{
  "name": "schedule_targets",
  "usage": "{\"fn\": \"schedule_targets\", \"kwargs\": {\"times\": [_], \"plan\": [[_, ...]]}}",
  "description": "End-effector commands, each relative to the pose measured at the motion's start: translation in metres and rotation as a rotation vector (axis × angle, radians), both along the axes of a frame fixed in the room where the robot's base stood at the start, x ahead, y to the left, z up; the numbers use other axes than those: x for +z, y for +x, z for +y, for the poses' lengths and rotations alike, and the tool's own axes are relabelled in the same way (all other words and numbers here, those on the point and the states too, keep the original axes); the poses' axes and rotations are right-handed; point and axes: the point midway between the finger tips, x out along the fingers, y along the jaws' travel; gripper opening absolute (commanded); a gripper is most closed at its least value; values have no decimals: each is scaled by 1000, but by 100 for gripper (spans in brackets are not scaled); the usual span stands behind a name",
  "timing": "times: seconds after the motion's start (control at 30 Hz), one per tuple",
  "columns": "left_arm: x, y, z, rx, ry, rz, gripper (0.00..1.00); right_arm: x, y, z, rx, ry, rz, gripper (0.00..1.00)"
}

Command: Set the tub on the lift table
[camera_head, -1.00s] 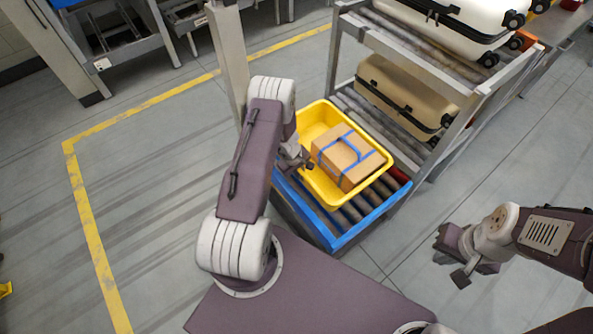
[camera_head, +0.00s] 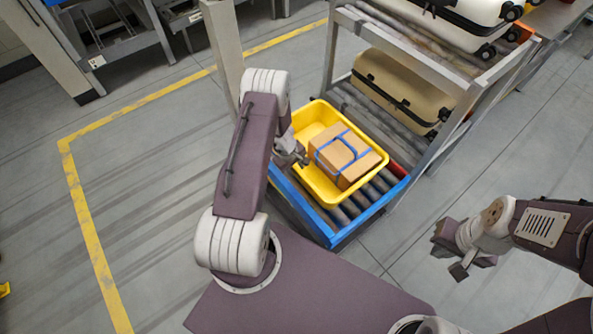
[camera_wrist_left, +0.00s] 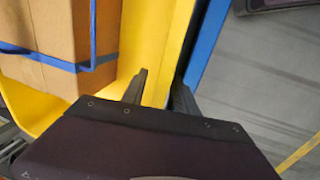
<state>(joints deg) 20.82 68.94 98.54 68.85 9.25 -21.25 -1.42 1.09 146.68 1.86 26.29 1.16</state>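The yellow tub (camera_head: 326,194) sits on the grey rollers at the near end of the rack's lower level. A brown box (camera_head: 346,158) with blue straps lies in it. My left gripper (camera_head: 300,157) is at the tub's left wall. In the left wrist view its two fingers (camera_wrist_left: 160,92) stand on either side of the yellow wall, close against it; the strapped box (camera_wrist_left: 50,45) is left of them. My right gripper (camera_head: 452,252) is open and empty over the floor at right. I cannot tell which thing is the lift table.
A blue edge (camera_head: 370,215) bounds the rollers. Cream suitcases (camera_head: 398,88) lie on the rack behind and above the tub. A grey post (camera_head: 224,52) stands behind my left arm. Metal frames stand at the upper left. The floor (camera_head: 150,190) at left, with a yellow line, is clear.

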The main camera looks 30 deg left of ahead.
Motion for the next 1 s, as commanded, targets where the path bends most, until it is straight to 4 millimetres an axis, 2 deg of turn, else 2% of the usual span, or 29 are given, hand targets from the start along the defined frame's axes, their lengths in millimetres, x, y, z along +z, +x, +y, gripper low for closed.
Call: {"fn": "schedule_targets", "kwargs": {"times": [0.03, 0.1, 0.3, 0.6, 0.67, 0.77, 0.8, 0.87, 0.9, 1.0], "plan": [[20, -1, 2, 0, 1, -4, 35, 9, 0, 0, 0, 0, 0, 0], [38, -6, 3, 0, 0, -2, 35, 14, 0, 0, 0, 0, 0, 0], [77, -14, 7, 0, 1, -1, 35, 30, 0, 0, 0, 0, 0, 0], [92, -17, 5, -16, 0, -3, 35, 32, 0, 0, 0, 0, 0, 0], [107, -16, -5, -73, 4, -12, 35, 32, 0, 0, 0, 0, 0, 0], [156, -22, -42, -281, 17, -31, 35, 32, 0, 0, 0, 0, 0, 0], [179, -32, -60, -390, 28, -34, 35, 32, 0, 0, 0, 0, 0, 0], [210, -53, -85, -557, 51, -32, 35, 32, 0, 0, 0, 0, 0, 0], [228, -70, -98, -664, 71, -27, 35, 32, 0, 0, 0, 0, 0, 0], [260, -114, -117, -897, 134, -7, 35, 32, 0, 0, 0, 0, 0, 0]]}}
